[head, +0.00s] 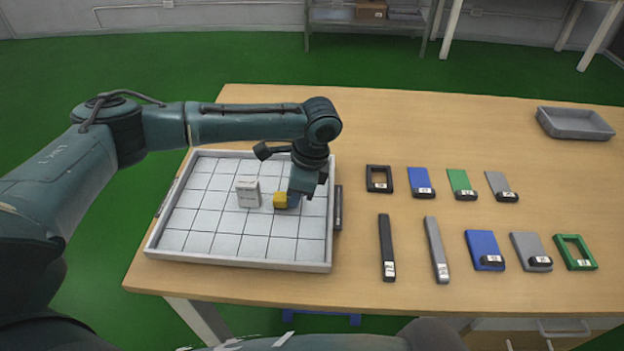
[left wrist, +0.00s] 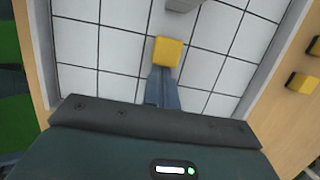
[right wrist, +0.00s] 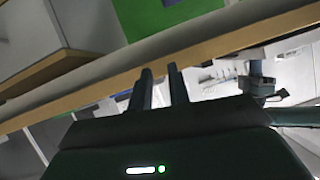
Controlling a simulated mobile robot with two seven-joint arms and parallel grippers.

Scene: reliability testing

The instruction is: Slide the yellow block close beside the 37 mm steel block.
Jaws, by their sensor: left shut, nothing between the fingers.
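The yellow block (head: 280,200) sits on the white gridded floor of the tray (head: 236,265). The light grey steel block (head: 248,192) stands upright to its left, with a narrow gap between them. My left gripper (head: 293,200) is shut and empty, low over the tray on the right side of the yellow block. In the left wrist view the yellow block (left wrist: 167,52) lies right at the fingertips, and the steel block (left wrist: 183,4) is cut by the top edge. I cannot tell whether the fingertips touch the block. My right gripper (right wrist: 161,72) has its fingers apart, with nothing between them.
The tray has a raised grey rim. Right of it on the wooden table (head: 420,120) lie a black frame (head: 380,179), a green frame (head: 575,252), several flat plates and two long bars (head: 387,248). A grey bin (head: 575,123) stands at the far right. The tray floor left of the blocks is clear.

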